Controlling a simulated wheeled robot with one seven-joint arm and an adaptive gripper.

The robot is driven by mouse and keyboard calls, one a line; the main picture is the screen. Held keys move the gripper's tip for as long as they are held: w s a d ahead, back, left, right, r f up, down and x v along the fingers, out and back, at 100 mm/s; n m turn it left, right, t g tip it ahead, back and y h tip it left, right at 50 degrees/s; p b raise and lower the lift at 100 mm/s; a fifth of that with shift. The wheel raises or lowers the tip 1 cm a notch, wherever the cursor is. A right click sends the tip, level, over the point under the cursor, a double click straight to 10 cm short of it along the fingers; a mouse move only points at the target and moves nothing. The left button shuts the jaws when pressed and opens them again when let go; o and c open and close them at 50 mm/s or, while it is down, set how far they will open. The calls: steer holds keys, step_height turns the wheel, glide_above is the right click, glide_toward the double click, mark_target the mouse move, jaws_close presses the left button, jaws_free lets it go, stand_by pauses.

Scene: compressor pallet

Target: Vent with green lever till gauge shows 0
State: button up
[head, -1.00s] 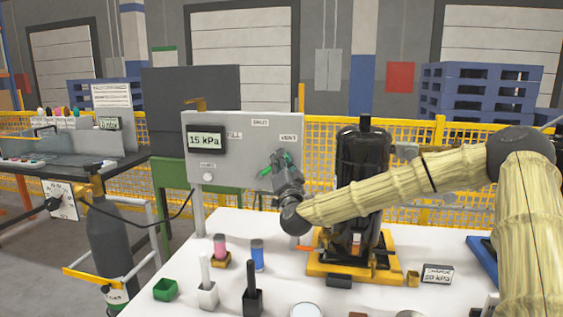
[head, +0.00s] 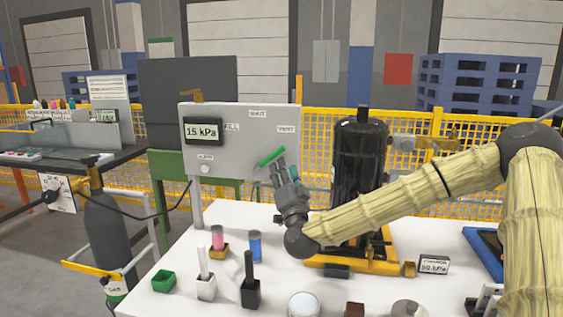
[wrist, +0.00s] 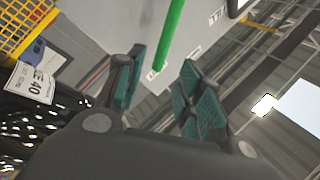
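The gauge (head: 202,131) on the grey panel (head: 240,150) reads 15 kPa. The green lever (head: 271,157) sits on the panel below the SHUT and VENT labels, tilted up to the right. My gripper (head: 281,171) is just below the lever in the head view, fingers pointing up at the panel. In the wrist view the gripper (wrist: 165,80) is open, with a clear gap between its teal pads. The green lever (wrist: 170,38) crosses the gap from above, with its lower end near the left pad; I cannot tell whether they touch.
A black tank (head: 360,160) on a yellow base stands right of my gripper, behind my forearm. Small cups and holders, including a green box (head: 164,281), stand on the white table (head: 195,240). A gas cylinder (head: 108,240) stands left of the table.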

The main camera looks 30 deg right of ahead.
steer(key=shift+v, duration=1.65)
steer(key=shift+d, duration=0.1)
